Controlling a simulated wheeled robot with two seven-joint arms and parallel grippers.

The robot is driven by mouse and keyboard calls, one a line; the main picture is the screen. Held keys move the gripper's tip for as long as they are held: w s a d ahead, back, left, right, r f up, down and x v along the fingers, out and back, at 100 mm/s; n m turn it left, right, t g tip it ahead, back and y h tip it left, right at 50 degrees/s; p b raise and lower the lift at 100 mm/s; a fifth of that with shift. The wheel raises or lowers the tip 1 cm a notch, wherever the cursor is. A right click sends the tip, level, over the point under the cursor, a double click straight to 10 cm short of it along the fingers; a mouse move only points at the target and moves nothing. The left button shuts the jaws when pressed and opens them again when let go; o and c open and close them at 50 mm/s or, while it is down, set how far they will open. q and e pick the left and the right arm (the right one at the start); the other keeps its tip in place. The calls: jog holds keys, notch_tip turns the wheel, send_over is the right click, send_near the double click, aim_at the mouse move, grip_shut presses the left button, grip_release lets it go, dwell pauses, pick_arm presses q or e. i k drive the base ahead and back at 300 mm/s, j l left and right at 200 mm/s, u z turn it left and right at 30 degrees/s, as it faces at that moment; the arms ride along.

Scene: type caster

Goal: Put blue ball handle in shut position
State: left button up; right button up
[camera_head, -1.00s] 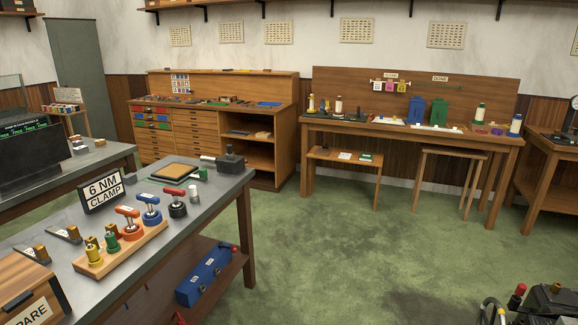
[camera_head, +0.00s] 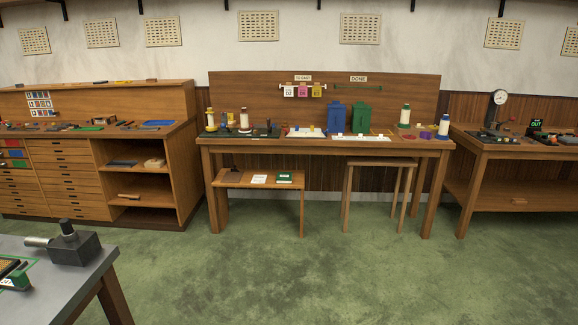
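No blue ball handle can be made out in the current head view. The grey bench (camera_head: 58,293), a corner of which shows at the lower left, carries a dark block-shaped tool (camera_head: 76,248) with a metal cylinder at its side. On the back workbench (camera_head: 320,147) stand a blue block (camera_head: 334,117) and a green block (camera_head: 366,119). Neither of my grippers is in view.
A wooden drawer cabinet (camera_head: 65,176) with open shelves stands at the left. A low shelf table (camera_head: 258,179) and a stool (camera_head: 379,163) stand at the back workbench. A side table (camera_head: 520,153) with a dial gauge (camera_head: 498,98) is at the right. The green floor (camera_head: 330,270) is clear.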

aim_at(223, 125)
jog(key=i+u, duration=0.1)
jog(key=i, duration=0.5)
jog(key=i+l+u, duration=0.1)
jog(key=i, duration=0.5)
jog(key=i+l+u, duration=0.1)
jog(key=i+l, duration=0.15)
jog(key=i, duration=0.35)
jog(key=i+l+u, duration=0.35)
jog(key=i, duration=0.25)
jog(key=i+l+u, duration=0.35)
jog(key=i+l, duration=0.15)
jog(key=l, duration=0.25)
